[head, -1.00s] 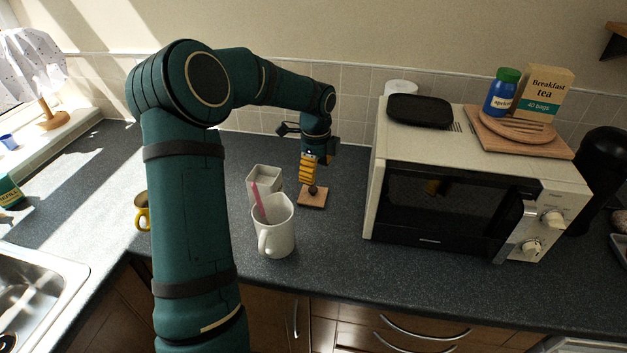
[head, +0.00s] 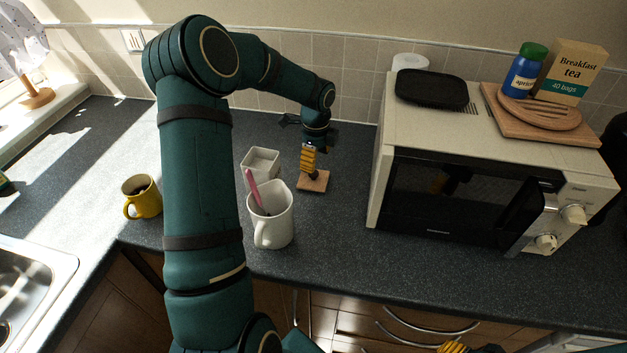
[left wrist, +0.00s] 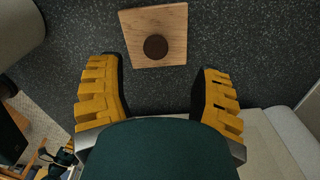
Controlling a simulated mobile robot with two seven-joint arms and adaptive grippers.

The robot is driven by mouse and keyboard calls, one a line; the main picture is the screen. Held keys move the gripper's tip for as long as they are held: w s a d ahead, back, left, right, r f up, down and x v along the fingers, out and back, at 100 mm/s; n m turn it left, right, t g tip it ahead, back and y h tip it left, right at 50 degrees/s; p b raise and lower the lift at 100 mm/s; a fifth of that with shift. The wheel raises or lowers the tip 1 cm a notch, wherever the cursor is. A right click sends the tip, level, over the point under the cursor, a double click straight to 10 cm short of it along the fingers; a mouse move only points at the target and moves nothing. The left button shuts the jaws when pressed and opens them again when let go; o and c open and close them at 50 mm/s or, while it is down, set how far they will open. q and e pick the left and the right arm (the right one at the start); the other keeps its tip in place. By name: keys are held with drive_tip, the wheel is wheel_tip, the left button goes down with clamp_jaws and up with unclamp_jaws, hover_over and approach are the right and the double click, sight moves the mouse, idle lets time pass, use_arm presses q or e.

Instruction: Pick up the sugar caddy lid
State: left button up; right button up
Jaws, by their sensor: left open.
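The sugar caddy lid (head: 316,185) is a square wooden plate with a dark round knob, lying flat on the counter. My left gripper (head: 310,170) is just above it in the head view, pointing down and partly covering the knob. In the left wrist view the lid (left wrist: 150,22) lies beyond the yellow fingertips of my left gripper (left wrist: 160,72), which are wide apart with nothing between them. A white square pot (head: 262,164), seemingly the caddy, stands uncovered left of the lid. My right gripper (head: 456,347) barely shows at the bottom edge; its jaws are cut off.
A white mug (head: 275,222) with a pink-handled utensil stands in front of the pot. A microwave (head: 440,200) stands right of the lid, bearing a black tray (head: 432,90) and a wooden board (head: 555,130). A yellow mug (head: 146,200) is left of my arm. Counter behind the lid is clear.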

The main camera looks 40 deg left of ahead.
sight(313, 174)
use_arm(q)
drive_tip(key=shift+s+a+f+b, duration=0.1)
drive_tip(key=shift+s+f+b, duration=0.1)
drive_tip(key=shift+f, duration=1.3)
drive_tip(key=shift+s+a+f+b, duration=0.1)
drive_tip(key=shift+s+f, duration=0.05)
drive_tip(key=shift+f, duration=1.3)
clamp_jaws()
